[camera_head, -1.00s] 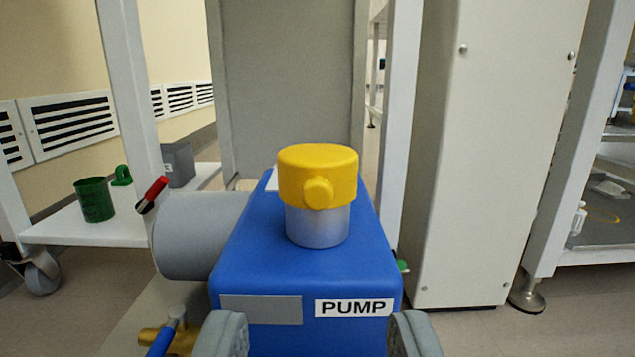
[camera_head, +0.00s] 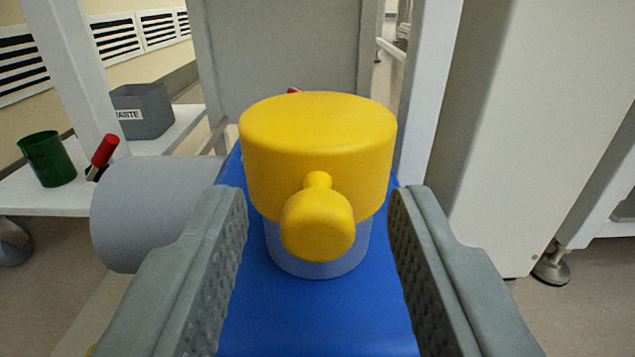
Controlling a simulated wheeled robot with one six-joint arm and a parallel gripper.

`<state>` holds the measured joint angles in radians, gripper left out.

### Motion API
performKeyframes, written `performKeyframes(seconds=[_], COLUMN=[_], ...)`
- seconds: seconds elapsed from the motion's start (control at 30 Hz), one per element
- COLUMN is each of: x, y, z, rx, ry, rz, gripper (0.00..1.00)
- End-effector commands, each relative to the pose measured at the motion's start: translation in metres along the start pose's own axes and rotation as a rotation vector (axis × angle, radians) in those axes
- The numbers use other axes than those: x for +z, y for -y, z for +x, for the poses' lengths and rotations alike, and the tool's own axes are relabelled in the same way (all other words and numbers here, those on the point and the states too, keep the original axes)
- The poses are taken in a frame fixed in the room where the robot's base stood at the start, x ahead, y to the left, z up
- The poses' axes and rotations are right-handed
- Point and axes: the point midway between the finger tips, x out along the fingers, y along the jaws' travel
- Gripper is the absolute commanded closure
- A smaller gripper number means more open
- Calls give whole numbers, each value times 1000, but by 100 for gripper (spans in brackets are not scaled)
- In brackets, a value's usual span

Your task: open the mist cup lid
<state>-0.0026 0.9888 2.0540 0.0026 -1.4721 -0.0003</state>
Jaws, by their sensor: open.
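The mist cup has a yellow lid (camera_head: 318,145) with a round yellow knob (camera_head: 318,225) on its near side. The lid sits on a silver-grey cup (camera_head: 318,262) on top of the blue pump body (camera_head: 310,320). My gripper (camera_head: 318,200) is open, with one grey ridged finger at the left and one at the right of the lid and knob. I see a gap between each finger and the knob. The lid looks closed and level. The knob hides part of the cup.
A grey cylinder (camera_head: 150,212) sticks out to the left of the pump, with a red-handled lever (camera_head: 104,152) near it. A green cup (camera_head: 47,160) and a grey waste bin (camera_head: 142,110) stand on a white shelf (camera_head: 70,197). A tall pale cabinet (camera_head: 515,120) stands at right.

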Motion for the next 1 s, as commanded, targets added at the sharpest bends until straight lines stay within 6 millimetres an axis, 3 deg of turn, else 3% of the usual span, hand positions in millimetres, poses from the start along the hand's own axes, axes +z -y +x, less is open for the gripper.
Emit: performKeyframes(seconds=[0.37, 0.6, 1.0], x=[0, 0, -4], y=[0, 0, 0], z=[-2, -2, -1], rx=[0, 0, 0], ry=[0, 0, 34], rz=[0, 0, 0], gripper=[60, 100, 100])
